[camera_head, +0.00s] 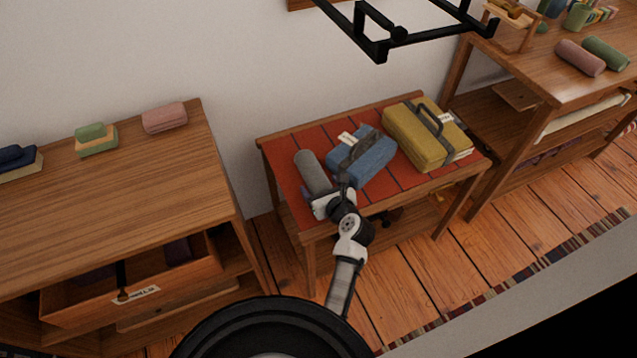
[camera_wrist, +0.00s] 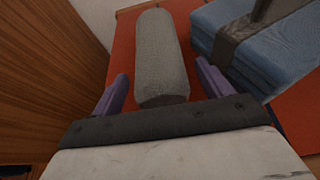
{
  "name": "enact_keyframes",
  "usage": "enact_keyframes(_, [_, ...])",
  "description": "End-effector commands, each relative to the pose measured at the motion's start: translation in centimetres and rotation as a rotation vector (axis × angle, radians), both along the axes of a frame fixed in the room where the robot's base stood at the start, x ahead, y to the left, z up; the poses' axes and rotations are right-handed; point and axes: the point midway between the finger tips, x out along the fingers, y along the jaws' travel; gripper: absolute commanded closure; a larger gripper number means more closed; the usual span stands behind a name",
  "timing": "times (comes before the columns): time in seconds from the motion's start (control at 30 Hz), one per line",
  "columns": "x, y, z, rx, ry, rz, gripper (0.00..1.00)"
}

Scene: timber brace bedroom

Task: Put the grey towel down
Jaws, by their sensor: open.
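The grey towel (camera_head: 313,172) is a rolled cylinder lying on the red-topped luggage bench (camera_head: 283,145), at its left end. In the wrist view the grey towel (camera_wrist: 160,55) lies lengthwise ahead of my gripper. My gripper (camera_head: 322,200) is at the near end of the roll. In the wrist view my gripper (camera_wrist: 160,90) is open, with one purple finger on each side of the towel's near end and gaps between. The towel appears to rest on the red surface.
A blue bag (camera_head: 362,160) sits just right of the towel, close to my right finger. A yellow bag (camera_head: 426,135) stands farther right on the bench. A wooden dresser (camera_head: 110,200) is at left, with an open drawer (camera_head: 130,290). A black rack (camera_head: 400,38) hangs above.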

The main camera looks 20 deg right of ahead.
Motion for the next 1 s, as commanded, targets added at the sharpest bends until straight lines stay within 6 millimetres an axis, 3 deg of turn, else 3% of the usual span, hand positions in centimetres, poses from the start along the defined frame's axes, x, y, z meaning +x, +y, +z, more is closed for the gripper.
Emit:
enact_keyframes(0.3, [-6.4,-0.2,2.6,0.001,0.001,-0.001,0.22])
enact_keyframes(0.53, [-8.8,-0.3,3.6,0.0,0.0,-0.001,0.22])
enact_keyframes(0.87, [-8.7,-0.1,4.1,-0.018,-0.006,0.009,0.22])
enact_keyframes(0.97, [-6.2,1.2,6.1,-0.135,-0.046,0.067,0.22])
enact_keyframes(1.0, [-4.5,2.2,7.6,-0.222,-0.077,0.105,0.22])
